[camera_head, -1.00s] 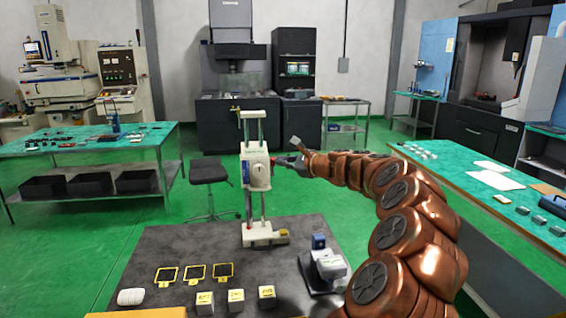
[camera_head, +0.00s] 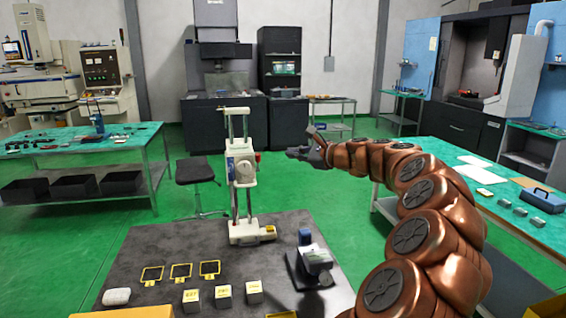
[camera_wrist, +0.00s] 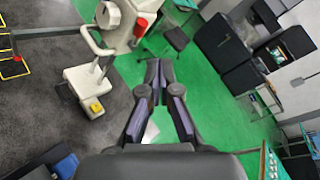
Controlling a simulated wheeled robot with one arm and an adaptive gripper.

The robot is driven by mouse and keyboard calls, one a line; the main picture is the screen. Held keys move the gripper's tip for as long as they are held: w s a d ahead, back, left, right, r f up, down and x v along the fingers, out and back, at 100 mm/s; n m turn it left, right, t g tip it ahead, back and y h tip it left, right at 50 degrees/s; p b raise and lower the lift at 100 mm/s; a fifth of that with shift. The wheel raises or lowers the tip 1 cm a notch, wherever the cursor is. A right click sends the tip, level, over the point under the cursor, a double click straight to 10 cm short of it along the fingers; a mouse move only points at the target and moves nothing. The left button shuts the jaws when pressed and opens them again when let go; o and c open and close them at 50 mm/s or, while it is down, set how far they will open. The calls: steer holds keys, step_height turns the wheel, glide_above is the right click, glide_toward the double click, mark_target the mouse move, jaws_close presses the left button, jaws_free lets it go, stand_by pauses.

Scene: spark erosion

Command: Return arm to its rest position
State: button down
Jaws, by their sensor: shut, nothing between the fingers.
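My gripper (camera_head: 303,150) is at the end of my copper arm, raised above the floor to the right of the white press-like stand (camera_head: 243,170). It holds nothing, and its fingers are shut. In the wrist view my gripper (camera_wrist: 158,72) points over the green floor, with the stand (camera_wrist: 92,85) at its left. The gripper is apart from the stand. My arm curves up from the lower right of the head view.
The dark table (camera_head: 150,243) carries several pale blocks, yellow frames, a white lump and a small grey device (camera_head: 314,262). A stool (camera_head: 195,173) stands behind it. A green-topped bench (camera_head: 480,170) is at the right. Green floor lies open between them.

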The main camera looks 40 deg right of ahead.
steer(key=shift+s+d+r+b, duration=0.15)
steer(key=shift+s+d+r, duration=0.15)
steer(key=shift+s+r, duration=0.4)
steer(key=shift+s+d+r+b, duration=0.2)
steer(key=shift+s+r, duration=0.3)
steer(key=shift+s, duration=0.4)
